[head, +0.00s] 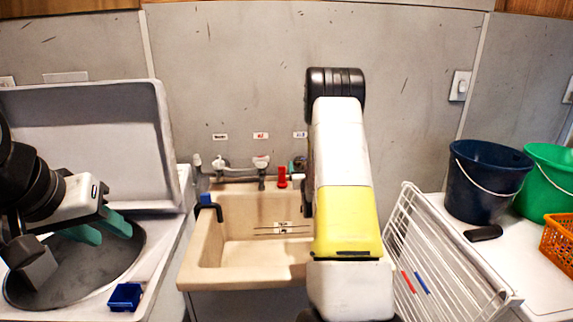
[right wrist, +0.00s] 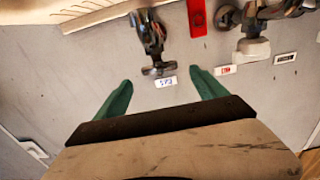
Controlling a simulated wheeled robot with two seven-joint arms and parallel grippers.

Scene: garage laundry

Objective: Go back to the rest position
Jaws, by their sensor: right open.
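My left gripper (head: 103,231) is over the dark round opening of the washer at the left. Its two teal fingers are apart with nothing between them. My right arm rises through the middle of the head view and hides its own gripper there. In the right wrist view my right gripper (right wrist: 160,88) is open and empty. Its teal fingers point toward the grey wall, with a small white label (right wrist: 166,82) and a metal tap (right wrist: 150,38) in view beyond them.
A beige sink (head: 235,275) with taps and a red fitting (head: 282,178) is in the middle. The washer's raised lid (head: 90,140) and a blue box (head: 125,297) are left. A white rack (head: 425,250), dark bucket (head: 485,185), green bucket (head: 548,180) and orange basket (head: 560,240) are right.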

